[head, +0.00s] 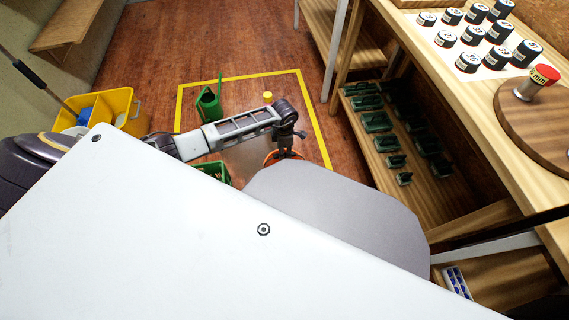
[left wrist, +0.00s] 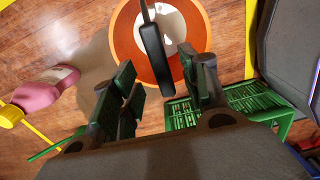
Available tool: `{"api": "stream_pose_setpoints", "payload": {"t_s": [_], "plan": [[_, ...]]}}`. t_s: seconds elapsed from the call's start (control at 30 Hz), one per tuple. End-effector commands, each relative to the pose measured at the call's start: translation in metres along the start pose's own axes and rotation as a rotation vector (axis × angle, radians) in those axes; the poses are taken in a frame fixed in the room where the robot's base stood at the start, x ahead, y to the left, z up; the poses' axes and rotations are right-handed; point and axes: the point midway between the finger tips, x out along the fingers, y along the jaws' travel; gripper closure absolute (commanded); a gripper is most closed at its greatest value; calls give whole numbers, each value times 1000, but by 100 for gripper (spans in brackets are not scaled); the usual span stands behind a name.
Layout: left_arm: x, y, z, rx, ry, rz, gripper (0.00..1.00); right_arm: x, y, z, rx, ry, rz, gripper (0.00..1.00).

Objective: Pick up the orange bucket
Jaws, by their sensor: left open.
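The orange bucket (head: 272,158) stands on the floor inside the yellow taped outline, mostly hidden by my own body and arm in the head view. The left wrist view looks into it from above, showing its round orange rim (left wrist: 122,38) and pale inside. Its handle has a black grip (left wrist: 155,55) that shows between the fingers of my left gripper (left wrist: 163,92). Those fingers are open, one on each side of the grip, with no clear contact. In the head view my left gripper (head: 287,146) hangs over the bucket. My right gripper is not in view.
A green crate (left wrist: 258,98) stands close beside the bucket. A yellow mop bucket (head: 118,105) is at left. A wooden workbench (head: 440,75) with shelves lines the right.

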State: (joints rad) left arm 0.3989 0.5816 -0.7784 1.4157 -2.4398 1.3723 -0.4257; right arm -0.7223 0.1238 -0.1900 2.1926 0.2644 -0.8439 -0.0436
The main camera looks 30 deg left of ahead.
Motion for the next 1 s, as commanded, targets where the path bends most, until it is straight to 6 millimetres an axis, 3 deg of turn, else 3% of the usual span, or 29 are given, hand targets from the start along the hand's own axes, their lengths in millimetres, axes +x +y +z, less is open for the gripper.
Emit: {"api": "stream_pose_setpoints", "payload": {"t_s": [0.73,1.0], "plan": [[46,-1,1,-1,0,-2,55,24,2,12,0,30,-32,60],[52,0,1,1,0,0,55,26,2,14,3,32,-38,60]]}}
